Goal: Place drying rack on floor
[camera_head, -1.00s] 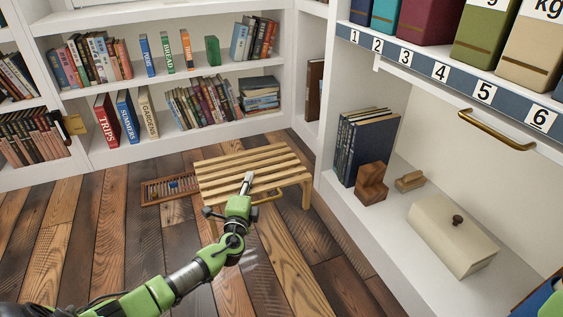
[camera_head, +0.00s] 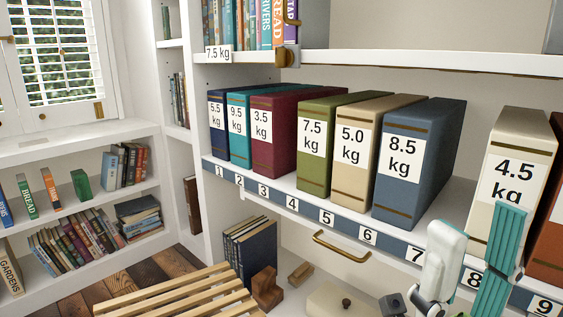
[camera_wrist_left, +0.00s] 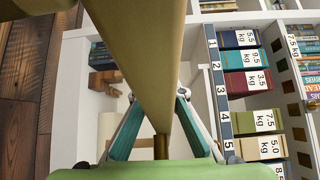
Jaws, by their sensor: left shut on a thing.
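The drying rack (camera_head: 190,292), pale wood with parallel slats, shows at the bottom left of the head view. Its legs are out of frame, so I cannot tell whether it touches the floor. In the left wrist view, a thick wooden bar (camera_wrist_left: 138,50) of it runs close in front of the camera. My left gripper (camera_wrist_left: 160,98) is shut on the rack, its teal fingers on both sides of the bar. The plank floor (camera_head: 140,273) shows behind the rack. My right gripper (camera_head: 478,222) is open and empty at the lower right, before the numbered shelf edge.
White shelving on the right holds several weight-labelled boxes (camera_head: 350,150) above a numbered strip (camera_head: 327,218). A brass handle (camera_head: 345,246) sits below. The lower shelf holds dark books (camera_head: 257,248), a wooden block (camera_head: 266,290) and a cream box (camera_head: 335,303). Bookshelves (camera_head: 70,150) stand left.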

